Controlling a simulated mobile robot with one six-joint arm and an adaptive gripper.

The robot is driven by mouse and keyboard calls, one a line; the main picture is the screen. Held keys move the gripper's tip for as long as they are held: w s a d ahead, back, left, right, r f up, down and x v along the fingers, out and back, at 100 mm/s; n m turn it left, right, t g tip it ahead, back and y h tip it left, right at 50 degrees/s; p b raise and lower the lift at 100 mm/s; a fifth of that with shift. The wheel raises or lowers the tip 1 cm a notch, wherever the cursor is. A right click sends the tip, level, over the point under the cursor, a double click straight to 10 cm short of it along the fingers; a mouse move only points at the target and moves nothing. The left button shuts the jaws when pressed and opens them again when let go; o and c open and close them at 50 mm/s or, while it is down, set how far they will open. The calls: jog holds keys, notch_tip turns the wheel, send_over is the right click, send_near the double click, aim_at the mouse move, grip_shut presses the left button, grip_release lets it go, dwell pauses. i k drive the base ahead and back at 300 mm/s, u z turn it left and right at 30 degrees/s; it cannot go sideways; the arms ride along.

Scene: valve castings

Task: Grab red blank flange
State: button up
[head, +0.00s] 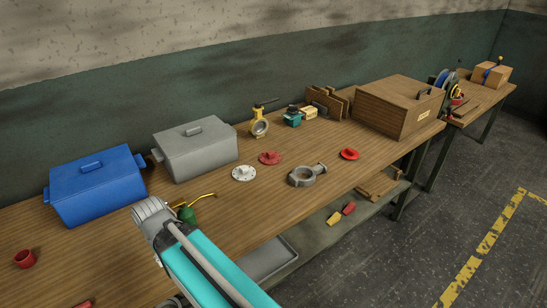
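Two red, flat, round pieces lie on the long wooden workbench (225,218). One is a dull red flange-like piece (270,158) with a raised part, near the middle and just right of a white flange (244,174). The other is a brighter red disc-like piece (349,154), farther right near the front edge. At this size I cannot tell which is the blank flange. My arm reaches in from the bottom, its grey joint over the bench at left, well away from both red pieces. My gripper's fingers do not show.
A grey valve body (303,176) lies between and in front of the red pieces. A yellow valve (259,124) stands behind them. A green oil can (187,214) is beside my arm. Blue (97,185) and grey (196,150) lidded bins and a wooden box (395,105) line the back.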

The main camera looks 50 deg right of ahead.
aim_at(268, 157)
jog(key=z, duration=0.05)
jog(key=k, duration=1.45)
jog(key=z, duration=0.9)
jog(key=i, duration=1)
